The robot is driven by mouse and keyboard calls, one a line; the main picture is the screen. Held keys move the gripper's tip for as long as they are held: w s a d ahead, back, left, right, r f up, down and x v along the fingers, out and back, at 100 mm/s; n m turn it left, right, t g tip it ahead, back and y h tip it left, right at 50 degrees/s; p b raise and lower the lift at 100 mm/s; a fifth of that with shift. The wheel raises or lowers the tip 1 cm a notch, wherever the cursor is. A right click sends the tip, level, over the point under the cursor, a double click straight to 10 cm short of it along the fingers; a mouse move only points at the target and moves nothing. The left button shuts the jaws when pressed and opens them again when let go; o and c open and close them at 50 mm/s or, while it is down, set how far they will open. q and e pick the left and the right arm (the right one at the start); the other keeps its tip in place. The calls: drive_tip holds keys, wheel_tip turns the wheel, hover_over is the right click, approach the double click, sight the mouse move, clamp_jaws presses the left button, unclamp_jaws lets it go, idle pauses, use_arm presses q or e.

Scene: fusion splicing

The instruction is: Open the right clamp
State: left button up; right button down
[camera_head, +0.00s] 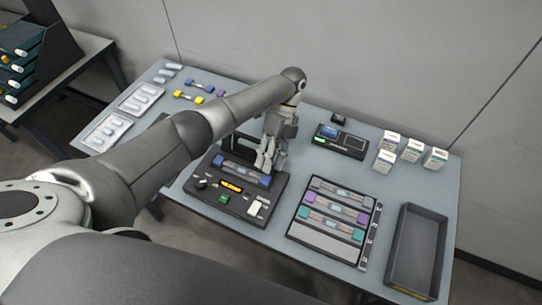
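The black splicing device (212,197) stands at the front of the table, with a bar across it that has a blue block at each end. The right blue block (265,181), which looks like the right clamp, is just below my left gripper (264,167). The left blue block (218,160) is clear of the gripper. My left gripper points down over the right end of the bar, its fingers close together. I cannot tell whether they touch the block or whether the clamp is open. My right gripper is not in view.
Right of the device is a holder (322,242) with several coloured-end bars. A grey bin (418,250) stands at the right edge. Behind are a black instrument (342,141) and several small white boxes (411,149). White trays (106,131) lie at left.

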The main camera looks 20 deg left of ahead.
use_arm(q)
drive_tip(key=v, duration=1.2)
idle(0.5)
